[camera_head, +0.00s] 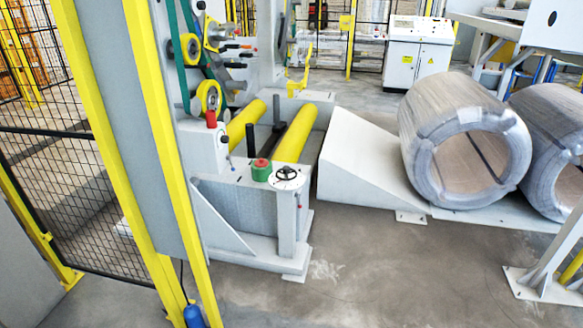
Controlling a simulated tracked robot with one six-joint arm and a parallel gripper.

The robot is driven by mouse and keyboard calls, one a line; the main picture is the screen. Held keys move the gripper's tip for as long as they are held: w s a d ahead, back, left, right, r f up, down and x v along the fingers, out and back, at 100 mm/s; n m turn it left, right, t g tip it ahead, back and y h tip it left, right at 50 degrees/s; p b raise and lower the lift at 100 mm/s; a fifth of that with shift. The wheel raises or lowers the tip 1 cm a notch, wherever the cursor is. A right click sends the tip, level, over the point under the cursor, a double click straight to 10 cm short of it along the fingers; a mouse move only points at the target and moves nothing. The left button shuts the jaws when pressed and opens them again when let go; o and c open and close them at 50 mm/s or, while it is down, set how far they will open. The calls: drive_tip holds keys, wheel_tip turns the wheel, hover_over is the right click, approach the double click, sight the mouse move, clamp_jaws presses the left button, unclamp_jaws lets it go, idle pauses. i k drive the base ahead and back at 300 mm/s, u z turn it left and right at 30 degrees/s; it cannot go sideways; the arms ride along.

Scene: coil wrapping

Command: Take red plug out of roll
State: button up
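A large wrapped roll (418,105) lies on its side at the right, with its open end facing me. Its hollow core shows a tan inner wall, and I see no red plug in the visible part. A second wrapped roll (545,110) lies to its right, cut off by the picture edge. A small red piece (211,118) stands on the grey machine, and a green round part with a red top (261,168) sits lower on it. I cannot tell whether either is the plug. My gripper is not in view.
The grey machine (240,205) has two yellow rollers (295,133) and a sloped ramp (358,160) beside the first roll. A yellow-edged post (150,130) and mesh fence (65,180) stand at the left. A grey frame leg (550,265) stands at lower right. Floor (400,275) in front is clear.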

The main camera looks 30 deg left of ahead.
sight(261, 163)
drive_tip(key=z, duration=0.4)
drive_tip(key=k, duration=0.6)
drive_tip(key=z, duration=0.3)
drive_tip(key=i, duration=2.6)
drive_tip(key=u, duration=0.35)
drive_tip(key=i, duration=1.6)
drive_tip(key=u, duration=0.65)
drive_tip(key=i, duration=0.7)
drive_tip(key=u, duration=0.25)
